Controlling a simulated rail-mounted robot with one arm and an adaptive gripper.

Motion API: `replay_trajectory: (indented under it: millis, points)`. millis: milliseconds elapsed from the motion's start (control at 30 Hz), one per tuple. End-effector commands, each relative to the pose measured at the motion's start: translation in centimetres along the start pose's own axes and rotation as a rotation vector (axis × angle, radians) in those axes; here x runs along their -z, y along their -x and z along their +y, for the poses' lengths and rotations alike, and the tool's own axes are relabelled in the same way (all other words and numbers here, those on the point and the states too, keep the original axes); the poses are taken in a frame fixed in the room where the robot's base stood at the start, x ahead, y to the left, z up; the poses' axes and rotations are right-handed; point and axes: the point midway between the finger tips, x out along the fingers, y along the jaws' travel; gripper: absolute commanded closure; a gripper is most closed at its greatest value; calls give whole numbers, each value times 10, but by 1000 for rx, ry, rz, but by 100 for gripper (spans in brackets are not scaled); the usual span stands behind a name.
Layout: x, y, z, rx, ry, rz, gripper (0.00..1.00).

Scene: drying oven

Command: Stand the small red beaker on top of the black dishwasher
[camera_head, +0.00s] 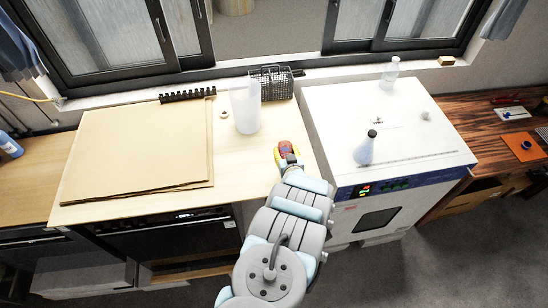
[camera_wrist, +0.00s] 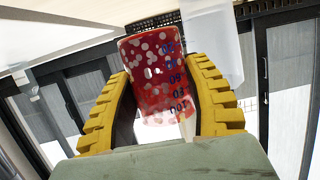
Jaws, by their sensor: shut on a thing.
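The small red beaker (camera_wrist: 152,75) fills the space between the yellow fingers of my gripper (camera_wrist: 158,82) in the wrist view. It has pale spots and dark blue graduation marks that read upside down there. My gripper is shut on its sides. In the head view the gripper (camera_head: 287,151) is over the right part of the pale wooden top, and only a bit of red shows. I cannot tell its height above the top. The black dishwasher (camera_head: 172,226) seems to be the black-fronted appliance with a lit panel beneath that top.
A tall translucent white vessel (camera_head: 246,108) stands just behind my gripper. A brown board (camera_head: 135,150) covers the left of the top. A black wire basket (camera_head: 271,83) and black rack (camera_head: 188,95) are behind. The white oven (camera_head: 430,160) at right bears a flask (camera_head: 364,151) and bottle (camera_head: 389,76).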

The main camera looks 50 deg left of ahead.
Motion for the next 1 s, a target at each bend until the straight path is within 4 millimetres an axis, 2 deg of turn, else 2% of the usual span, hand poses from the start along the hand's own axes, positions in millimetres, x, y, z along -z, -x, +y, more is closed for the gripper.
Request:
replay_trajectory:
  millis: [33,100,500,667,1000]
  points:
    - [-11,-3,0,1,1,0,87]
    - [-19,-6,0,-1,3,2,87]
    - [-32,-11,2,-2,2,2,87]
    - [-47,-14,0,-1,1,-2,87]
    - [-64,-20,1,-1,1,1,87]
